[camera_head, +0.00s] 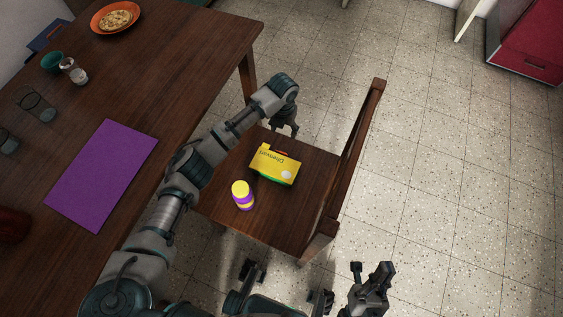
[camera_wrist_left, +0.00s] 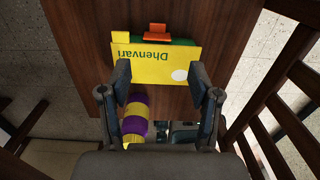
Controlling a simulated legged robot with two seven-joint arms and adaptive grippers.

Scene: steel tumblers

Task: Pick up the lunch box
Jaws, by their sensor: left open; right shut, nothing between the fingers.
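The lunch box (camera_head: 274,165) is yellow with a green lower part, a red-orange handle and the word "Dhenvari". It stands on the wooden chair seat (camera_head: 220,206). In the left wrist view the lunch box (camera_wrist_left: 150,62) lies ahead of my fingers, label upside down. My left gripper (camera_head: 285,129) is open and empty, above and just behind the box in the head view; its two fingers (camera_wrist_left: 160,75) frame the box's near edge in the wrist view. My right gripper (camera_head: 372,284) is shut and empty at the bottom, right of the chair.
A yellow and purple cylinder (camera_head: 242,195) stands on the seat near the box; it also shows in the wrist view (camera_wrist_left: 136,115). The chair's backrest (camera_head: 352,150) rises at right. The table (camera_head: 190,60) at left holds a purple mat (camera_head: 103,175) and dishes. Floor at right is clear.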

